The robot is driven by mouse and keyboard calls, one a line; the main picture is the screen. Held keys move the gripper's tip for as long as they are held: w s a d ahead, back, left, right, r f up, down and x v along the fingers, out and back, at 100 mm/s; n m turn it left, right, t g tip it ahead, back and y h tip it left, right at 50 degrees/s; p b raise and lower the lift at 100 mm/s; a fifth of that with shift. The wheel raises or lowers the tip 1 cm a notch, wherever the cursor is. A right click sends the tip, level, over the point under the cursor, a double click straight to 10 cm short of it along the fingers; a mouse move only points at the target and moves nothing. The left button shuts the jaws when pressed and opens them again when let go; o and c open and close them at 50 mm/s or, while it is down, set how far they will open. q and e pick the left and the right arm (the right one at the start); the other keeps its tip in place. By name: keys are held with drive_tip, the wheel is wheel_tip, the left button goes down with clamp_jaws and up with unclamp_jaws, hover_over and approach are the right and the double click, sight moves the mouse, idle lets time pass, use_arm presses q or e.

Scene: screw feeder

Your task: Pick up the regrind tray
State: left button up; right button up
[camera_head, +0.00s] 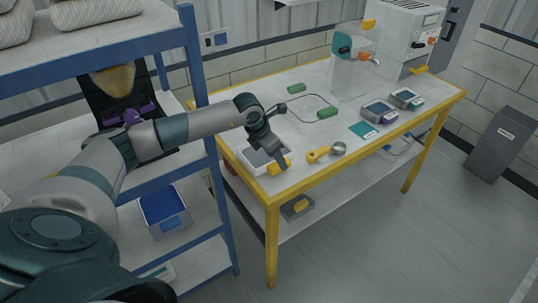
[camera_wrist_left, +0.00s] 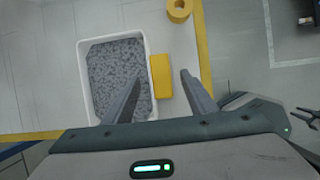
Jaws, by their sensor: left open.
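The regrind tray is a white, open tray (camera_wrist_left: 83,100) full of grey granules, with a yellow block-like handle (camera_wrist_left: 161,65) on its right side in the left wrist view. In the head view the tray (camera_head: 247,166) sits at the near left corner of the yellow-edged table, partly hidden by my left gripper. My left gripper (camera_wrist_left: 160,76) is open above the tray's right side. In the left wrist view its fingers lie to either side of the handle, the left one over the granules. I cannot tell how far above the handle they are.
A yellow-handled scoop (camera_head: 318,155) lies right of the tray. Green-handled wire frame (camera_head: 312,104), teal card (camera_head: 362,130) and two grey devices (camera_head: 379,112) lie farther along. A machine (camera_head: 405,40) stands at the back. A blue-framed shelf (camera_head: 197,80) is close on the left.

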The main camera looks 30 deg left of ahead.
use_arm(q)
drive_tip(key=shift+x, duration=1.05)
drive_tip(key=shift+w, duration=0.1)
clamp_jaws()
